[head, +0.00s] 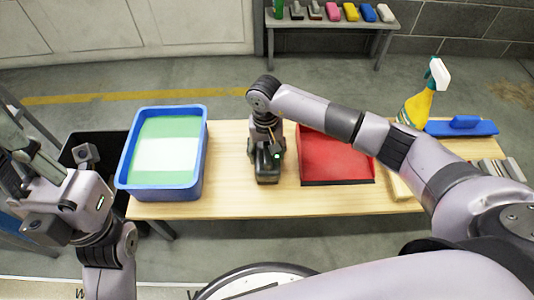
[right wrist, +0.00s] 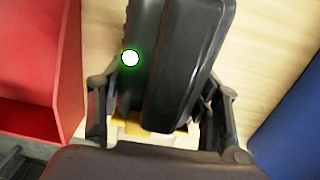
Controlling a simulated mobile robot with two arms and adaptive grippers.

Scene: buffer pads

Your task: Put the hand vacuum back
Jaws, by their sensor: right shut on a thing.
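The hand vacuum (head: 267,168) is a dark, blocky thing on or just above the wooden table, between the blue bin and the red tray. I cannot tell whether it touches the table. My right gripper (head: 268,128) is above it, pointing down, and shut on it. In the right wrist view the vacuum's dark body (right wrist: 185,65) lies between the two fingers of my right gripper (right wrist: 165,125), with a lit green-ringed lamp on it. My left gripper (head: 38,160) is at the far left, away from the vacuum; its jaw opening is unclear.
The blue bin (head: 198,165) with green and white contents stands left, the red tray (head: 337,183) right of the vacuum. A yellow spray bottle (head: 415,107) and blue float (head: 462,128) are further right. A black crate (head: 87,139) is behind my left arm. A back bench (head: 330,25) holds several brushes.

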